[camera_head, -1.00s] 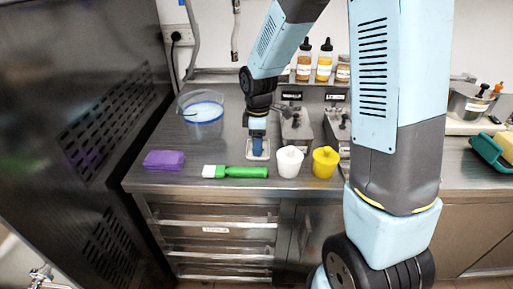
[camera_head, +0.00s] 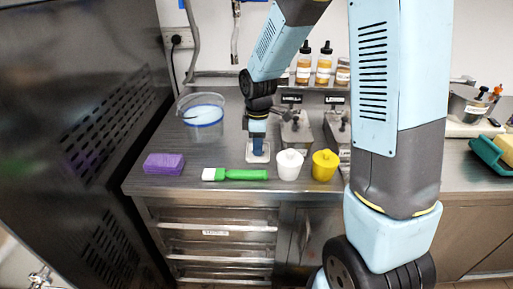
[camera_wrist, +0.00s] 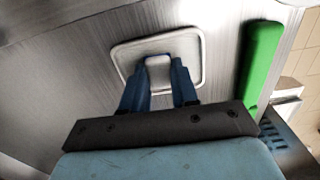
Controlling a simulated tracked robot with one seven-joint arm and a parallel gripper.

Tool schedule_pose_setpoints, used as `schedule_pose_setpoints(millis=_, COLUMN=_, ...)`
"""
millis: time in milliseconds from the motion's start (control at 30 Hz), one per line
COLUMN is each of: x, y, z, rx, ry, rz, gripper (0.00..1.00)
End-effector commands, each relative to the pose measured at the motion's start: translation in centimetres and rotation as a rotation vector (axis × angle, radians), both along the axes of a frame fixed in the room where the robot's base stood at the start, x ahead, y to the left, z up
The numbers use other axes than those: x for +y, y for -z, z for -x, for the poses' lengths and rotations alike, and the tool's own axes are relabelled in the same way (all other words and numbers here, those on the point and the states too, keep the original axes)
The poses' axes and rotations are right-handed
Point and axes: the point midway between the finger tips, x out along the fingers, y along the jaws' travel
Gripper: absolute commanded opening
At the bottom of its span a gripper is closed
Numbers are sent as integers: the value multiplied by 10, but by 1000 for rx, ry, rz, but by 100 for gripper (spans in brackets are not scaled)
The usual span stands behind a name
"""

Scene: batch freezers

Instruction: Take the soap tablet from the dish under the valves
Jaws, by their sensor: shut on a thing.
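The soap tablet (camera_wrist: 159,70) is a small whitish block between the two blue fingers of my gripper (camera_wrist: 158,78) in the wrist view. The dish (camera_wrist: 197,38) is a pale, shallow, rounded square tray around it. In the head view the dish (camera_head: 251,157) lies on the steel counter in front of the valves (camera_head: 294,132). My gripper (camera_head: 258,147) reaches straight down into the dish and is shut on the tablet. The tablet is hidden behind the fingers in the head view. I cannot tell whether it touches the dish floor.
A green-handled brush (camera_head: 240,174) lies just in front of the dish. A white pot (camera_head: 289,164) and a yellow pot (camera_head: 324,164) stand to the right. A purple sponge (camera_head: 164,164) and a clear bucket (camera_head: 203,118) are to the left. Bottles (camera_head: 304,64) stand behind.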

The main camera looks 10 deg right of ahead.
Motion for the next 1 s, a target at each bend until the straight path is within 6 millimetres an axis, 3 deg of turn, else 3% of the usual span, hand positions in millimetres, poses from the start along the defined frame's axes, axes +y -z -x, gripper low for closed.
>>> schedule_pose_setpoints(millis=167, x=0, y=-13, z=-1, rx=-4, ry=1, rz=-1, gripper=0)
schedule_pose_setpoints(millis=300, x=0, y=-36, z=2, rx=-5, ry=1, rz=-1, gripper=0)
schedule_pose_setpoints(millis=667, x=4, y=-93, z=51, rx=-5, ry=0, rz=-1, gripper=0)
schedule_pose_setpoints(millis=1000, x=8, y=-117, z=111, rx=-3, ry=-2, rz=0, gripper=0)
